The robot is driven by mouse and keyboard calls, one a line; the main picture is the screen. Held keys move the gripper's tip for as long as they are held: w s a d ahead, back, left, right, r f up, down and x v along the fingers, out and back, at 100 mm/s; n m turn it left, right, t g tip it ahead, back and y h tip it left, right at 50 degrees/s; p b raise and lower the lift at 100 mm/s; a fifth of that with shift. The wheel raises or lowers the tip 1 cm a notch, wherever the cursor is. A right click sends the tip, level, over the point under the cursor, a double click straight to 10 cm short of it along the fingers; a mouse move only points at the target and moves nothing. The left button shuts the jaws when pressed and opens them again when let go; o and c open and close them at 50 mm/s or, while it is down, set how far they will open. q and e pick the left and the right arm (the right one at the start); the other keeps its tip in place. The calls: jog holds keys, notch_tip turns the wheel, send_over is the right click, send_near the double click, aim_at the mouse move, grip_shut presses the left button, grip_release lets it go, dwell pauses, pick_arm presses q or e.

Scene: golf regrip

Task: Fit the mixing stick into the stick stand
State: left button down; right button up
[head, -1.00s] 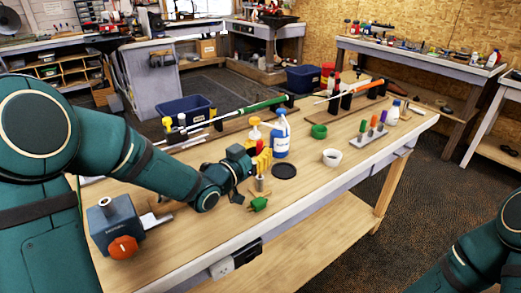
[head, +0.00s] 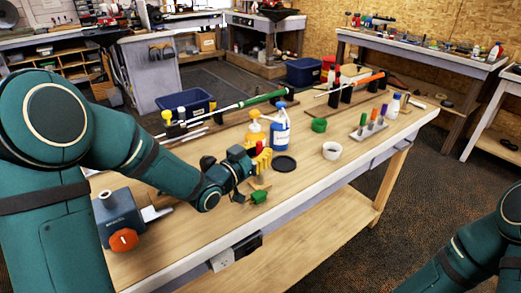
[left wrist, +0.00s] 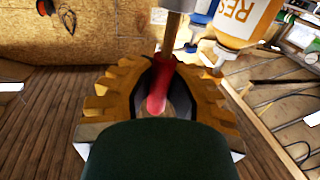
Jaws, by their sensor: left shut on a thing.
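The mixing stick has a red handle (left wrist: 158,92) and a wooden shaft (left wrist: 174,32). My left gripper (head: 262,162) has yellow toothed fingers and is shut on the red handle, whose red top shows above the fingers in the head view (head: 259,146). The left wrist view shows the fingers (left wrist: 158,103) on both sides of the handle. My right gripper is out of view.
A yellow bottle (head: 255,131) and blue-white bottle (head: 281,127) stand close behind. A black disc (head: 284,164) and white cup (head: 332,151) are to the right. A blue vise (head: 120,217) is left.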

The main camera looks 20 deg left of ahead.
pick_arm(q)
jog(key=c, duration=0.9)
grip_release()
jog(key=shift+v, duration=3.75)
